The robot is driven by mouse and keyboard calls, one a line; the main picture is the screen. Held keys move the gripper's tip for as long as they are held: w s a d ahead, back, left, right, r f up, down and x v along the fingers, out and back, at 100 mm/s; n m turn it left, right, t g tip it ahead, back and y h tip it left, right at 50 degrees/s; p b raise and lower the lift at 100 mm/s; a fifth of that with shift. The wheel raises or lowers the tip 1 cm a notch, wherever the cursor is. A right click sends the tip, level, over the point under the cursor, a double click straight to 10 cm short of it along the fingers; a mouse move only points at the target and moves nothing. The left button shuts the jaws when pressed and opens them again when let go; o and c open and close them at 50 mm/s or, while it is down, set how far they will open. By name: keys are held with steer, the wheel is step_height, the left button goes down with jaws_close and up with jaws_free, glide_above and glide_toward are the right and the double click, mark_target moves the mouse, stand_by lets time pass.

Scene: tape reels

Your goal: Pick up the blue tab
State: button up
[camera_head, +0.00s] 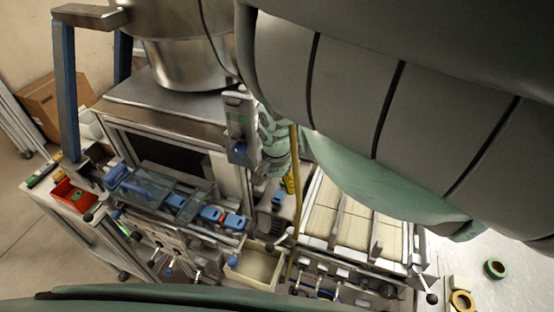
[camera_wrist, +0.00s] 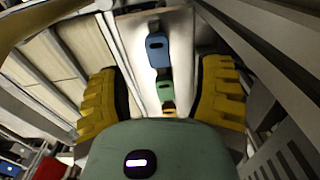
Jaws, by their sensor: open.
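The blue tab (camera_wrist: 157,48) shows in the wrist view, near the top centre on a pale narrow strip. It lies ahead of the gap between the yellow fingers of my gripper (camera_wrist: 161,75), and neither finger touches it. The fingers stand wide apart with nothing held. In the head view my gripper (camera_head: 290,184) is partly hidden by my arm, and a small blue piece (camera_head: 277,199) sits just beside it. I cannot tell for sure that this is the same tab.
A green tab (camera_wrist: 165,90) sits below the blue one in the wrist view. Several blue parts (camera_head: 210,214) lie on the machine in the head view. A beige open bin (camera_head: 255,268), a red bin (camera_head: 74,196) and a slatted panel (camera_head: 350,222) surround the work area.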

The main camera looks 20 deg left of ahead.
mark_target(278, 198)
steer(key=shift+s+d+f+p, duration=0.15)
steer(key=shift+f+p, duration=0.4)
steer(key=shift+f, duration=2.6)
steer(key=shift+o, duration=0.3)
steer(key=c, duration=0.9)
